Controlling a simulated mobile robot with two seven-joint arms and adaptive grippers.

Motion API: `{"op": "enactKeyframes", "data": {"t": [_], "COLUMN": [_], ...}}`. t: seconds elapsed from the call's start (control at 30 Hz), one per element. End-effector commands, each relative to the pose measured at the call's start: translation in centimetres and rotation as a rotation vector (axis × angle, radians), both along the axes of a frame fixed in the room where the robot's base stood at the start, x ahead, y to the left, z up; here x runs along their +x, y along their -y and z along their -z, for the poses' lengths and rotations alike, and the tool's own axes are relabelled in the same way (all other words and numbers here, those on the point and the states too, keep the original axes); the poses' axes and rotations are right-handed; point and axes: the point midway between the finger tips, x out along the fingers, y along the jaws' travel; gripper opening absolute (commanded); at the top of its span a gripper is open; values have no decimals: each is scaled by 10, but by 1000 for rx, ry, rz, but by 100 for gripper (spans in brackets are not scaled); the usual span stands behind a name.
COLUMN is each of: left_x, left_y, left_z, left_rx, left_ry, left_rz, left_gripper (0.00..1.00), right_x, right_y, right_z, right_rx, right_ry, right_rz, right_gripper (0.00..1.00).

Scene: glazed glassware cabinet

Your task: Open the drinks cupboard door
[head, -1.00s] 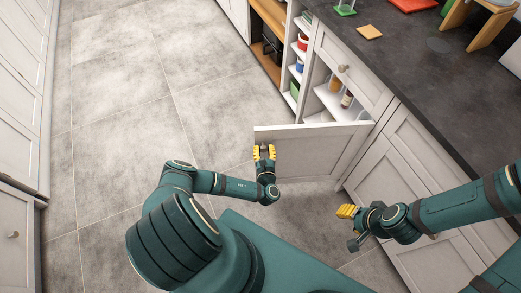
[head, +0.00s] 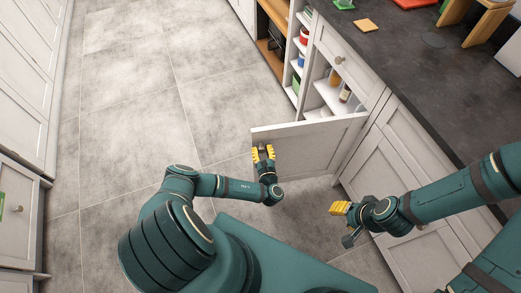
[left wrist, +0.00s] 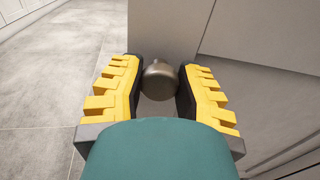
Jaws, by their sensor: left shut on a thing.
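The drinks cupboard door (head: 315,150) is a pale panel standing wide open, swung out from the cabinet front. Shelves with bottles (head: 344,94) show in the open cupboard behind it. My left gripper (head: 263,153) is at the free end of the door. In the left wrist view its yellow fingers are closed around the round metal door knob (left wrist: 159,80). My right gripper (head: 340,208) is in front of the lower cabinets, to the right of the door and apart from it. Its fingers are too small to tell open from shut.
A dark worktop (head: 420,85) runs above the cabinets, with a drawer (head: 345,62) over the open cupboard. Open shelves (head: 298,55) with coloured items stand beyond. White cabinets (head: 22,120) line the left side. The grey tiled floor (head: 150,90) between is clear.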

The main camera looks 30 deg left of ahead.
Motion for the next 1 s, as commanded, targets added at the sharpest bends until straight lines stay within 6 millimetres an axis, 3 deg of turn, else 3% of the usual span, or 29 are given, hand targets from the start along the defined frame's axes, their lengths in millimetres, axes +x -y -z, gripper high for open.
{"op": "enactKeyframes", "data": {"t": [0.53,0.57,0.63,1.0], "left_x": [1,1,1,-2], "left_y": [1,1,1,3], "left_z": [-1,-1,-1,0], "left_rx": [0,0,0,-1], "left_ry": [3,3,3,1], "left_rz": [-2,-2,-2,0], "left_gripper": [0,43,67,67], "right_x": [0,0,0,0], "right_y": [0,0,0,0], "right_z": [0,0,0,0], "right_rx": [0,0,0,0], "right_ry": [0,0,0,0], "right_rz": [0,0,0,0], "right_gripper": [47,47,47,47]}}
